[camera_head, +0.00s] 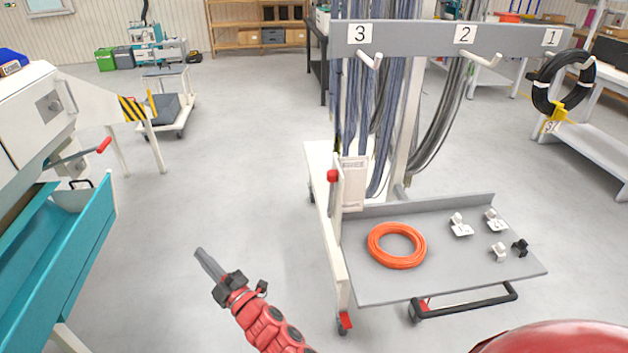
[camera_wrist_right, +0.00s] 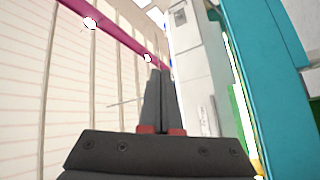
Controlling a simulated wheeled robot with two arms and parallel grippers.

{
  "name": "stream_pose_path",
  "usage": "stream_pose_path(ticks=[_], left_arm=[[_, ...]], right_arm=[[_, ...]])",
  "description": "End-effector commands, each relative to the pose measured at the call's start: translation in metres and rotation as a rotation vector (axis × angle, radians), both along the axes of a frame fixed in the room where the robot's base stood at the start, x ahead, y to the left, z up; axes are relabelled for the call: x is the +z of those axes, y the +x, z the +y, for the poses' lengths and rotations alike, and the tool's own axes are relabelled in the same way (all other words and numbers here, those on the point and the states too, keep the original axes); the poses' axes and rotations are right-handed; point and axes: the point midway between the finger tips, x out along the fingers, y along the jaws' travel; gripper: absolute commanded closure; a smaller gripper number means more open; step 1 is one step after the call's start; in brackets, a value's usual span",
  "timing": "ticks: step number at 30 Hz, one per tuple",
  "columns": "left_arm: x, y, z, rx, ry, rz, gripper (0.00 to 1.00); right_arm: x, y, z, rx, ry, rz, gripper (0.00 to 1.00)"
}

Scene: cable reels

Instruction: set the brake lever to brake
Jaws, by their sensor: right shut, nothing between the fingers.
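The brake lever (camera_head: 332,177) has a red knob on a short grey rod. It stands nearly upright at the left side of the reel cart, next to a pale label plate (camera_head: 354,180) whose print is too small to read. My right gripper (camera_head: 199,252) is shut and empty. It is over the open floor, to the left of the cart and well apart from the lever. In the right wrist view the fingers (camera_wrist_right: 159,75) lie together with nothing between them, and the lever does not show. My left gripper is not in view.
The cart's grey shelf (camera_head: 375,290) carries an orange cable coil (camera_head: 397,246) and several small fittings. A black coil (camera_head: 562,84) hangs from hook 1. A teal machine (camera_head: 60,245) with a red-tipped handle (camera_head: 103,145) stands at left. Floor between machine and cart is clear.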

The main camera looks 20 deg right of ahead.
Motion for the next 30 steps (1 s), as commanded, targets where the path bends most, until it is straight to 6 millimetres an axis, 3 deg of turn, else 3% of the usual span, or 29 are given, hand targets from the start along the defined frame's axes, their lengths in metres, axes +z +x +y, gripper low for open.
stream_pose_path(ticks=[3, 6, 8, 12, 17, 21, 26, 30], left_arm=[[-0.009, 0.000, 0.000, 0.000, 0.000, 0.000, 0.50], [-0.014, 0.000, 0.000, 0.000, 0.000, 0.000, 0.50], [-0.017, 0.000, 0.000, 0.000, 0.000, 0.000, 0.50], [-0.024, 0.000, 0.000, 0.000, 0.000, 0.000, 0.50], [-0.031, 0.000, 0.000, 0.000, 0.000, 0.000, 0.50], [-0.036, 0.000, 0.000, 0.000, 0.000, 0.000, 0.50], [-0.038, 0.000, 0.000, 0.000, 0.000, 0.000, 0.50], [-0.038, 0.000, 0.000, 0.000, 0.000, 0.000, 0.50]], right_arm=[[-0.010, 0.046, -0.014, -0.181, -0.174, 0.072, 1.00], [-0.007, 0.076, -0.038, -0.359, -0.305, 0.124, 1.00], [-0.002, 0.089, -0.058, -0.476, -0.373, 0.158, 1.00], [0.029, 0.102, -0.109, -0.768, -0.490, 0.221, 1.00], [0.075, 0.083, -0.164, -1.105, -0.542, 0.302, 1.00], [0.107, 0.050, -0.198, -1.338, -0.527, 0.373, 1.00], [0.125, 0.021, -0.215, -1.489, -0.496, 0.428, 1.00], [0.131, 0.012, -0.220, -1.531, -0.483, 0.443, 1.00]])
